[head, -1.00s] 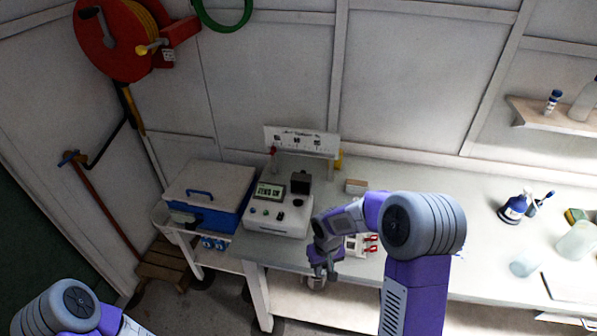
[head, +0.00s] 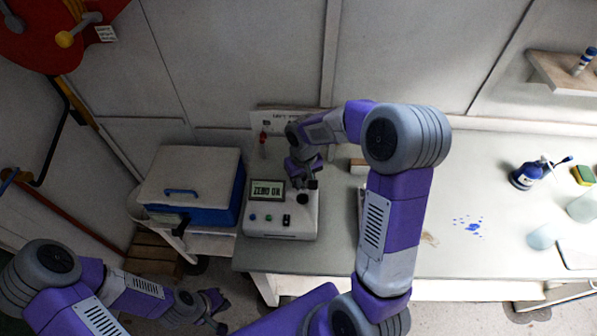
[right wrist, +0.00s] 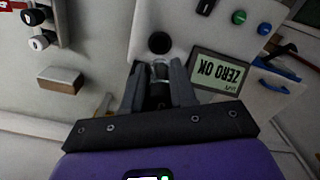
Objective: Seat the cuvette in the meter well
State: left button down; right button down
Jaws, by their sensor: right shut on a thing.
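The meter (head: 280,222) is a pale box on the bench with a display, which reads ZERO OK in the right wrist view (right wrist: 222,74). Its well is a round black opening (right wrist: 159,43) in the top face. My right gripper (head: 308,182) is over the meter, shut on the cuvette (right wrist: 160,70), a small clear vial with a dark part between the fingers. In the right wrist view the cuvette's clear end points toward the well and appears just short of it; the exact gap cannot be told. My left gripper (head: 218,310) is empty and open, low at the left, away from the bench.
A blue cooler box (head: 195,190) with a white lid stands left of the meter. A wooden block (right wrist: 60,80) and vials with black and white caps (right wrist: 38,30) are nearby. A sign board (head: 270,118) is behind.

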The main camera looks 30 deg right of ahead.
jog(key=shift+s, duration=0.15)
jog(key=b, duration=0.5)
send_over(303, 194)
jog(key=s, duration=0.2)
jog(key=shift+w+a+f, duration=0.1)
jog(key=shift+a+f, duration=0.05)
jog(key=shift+f, duration=0.85)
jog(key=shift+w+a+f, duration=0.1)
jog(key=shift+a+f, duration=0.05)
jog(key=shift+f, duration=0.8)
jog(key=shift+a+f, duration=0.15)
jog(key=shift+f, duration=0.85)
jog(key=shift+f+b, duration=1)
jog(key=shift+f, duration=0.05)
jog(key=c, duration=0.8)
grip_release()
notch_tip(303, 194, up, 8)
jog(key=shift+f+p, duration=0.2)
jog(key=shift+p, duration=0.1)
